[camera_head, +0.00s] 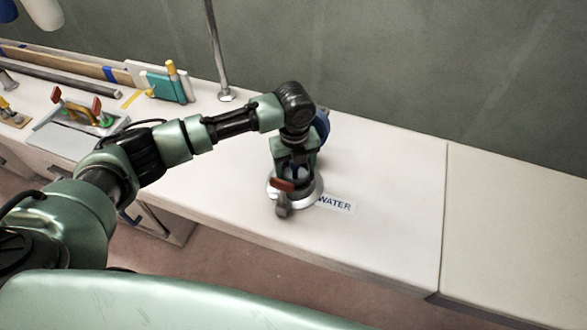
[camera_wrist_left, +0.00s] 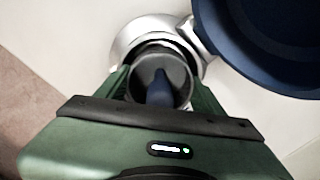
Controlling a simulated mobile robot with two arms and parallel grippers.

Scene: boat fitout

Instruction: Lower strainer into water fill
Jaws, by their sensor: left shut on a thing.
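The water fill (camera_head: 314,192) is a round silver fitting on the pale counter, beside a label reading WATER (camera_head: 336,204). Its shiny ring also shows in the left wrist view (camera_wrist_left: 130,38). My left gripper (camera_head: 292,180) points down over the fill and is shut on the strainer. In the left wrist view, the strainer (camera_wrist_left: 176,72) is a dark grey cup with a blue piece inside, between the fingers and over the fill's opening. I cannot tell how deep it sits. My right gripper is not in view.
A large dark blue round part (camera_wrist_left: 265,45) stands beside the fill. A small red-and-grey piece (camera_head: 283,186) shows at the fill's front edge. Tools and a teal block (camera_head: 166,87) lie at the back left. A thin post (camera_head: 218,55) stands behind. The counter to the right is clear.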

